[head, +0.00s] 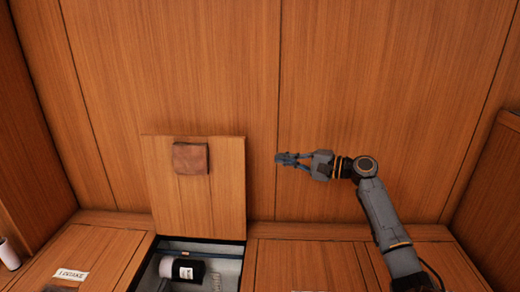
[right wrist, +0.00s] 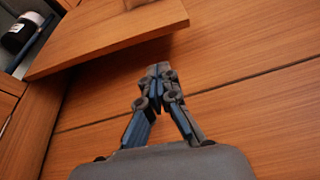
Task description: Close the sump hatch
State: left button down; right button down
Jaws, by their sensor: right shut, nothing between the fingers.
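The sump hatch lid (head: 227,195) is a wooden panel standing open, upright against the back wall, with a brown patch (head: 190,157) near its top. Below it is the open sump (head: 228,267), a grey-lined recess holding a dark bottle with a white label (head: 182,269). My right gripper (head: 280,158) is shut and empty, to the right of the lid's upper part and apart from it. In the right wrist view the lid (right wrist: 100,38) crosses the upper left, beyond the shut fingertips (right wrist: 160,70). My left gripper is not in view.
A closed panel with a white label (head: 72,274) lies left of the sump. Another closed wooden panel (head: 310,262) lies to its right. A white cylinder (head: 9,254) stands at the far left edge. The wall right of the lid is bare.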

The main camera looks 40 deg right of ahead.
jog(key=b+x, duration=0.2)
jog(key=x, duration=0.7)
jog(key=shift+w+a, duration=0.2)
jog(key=shift+w, duration=0.1)
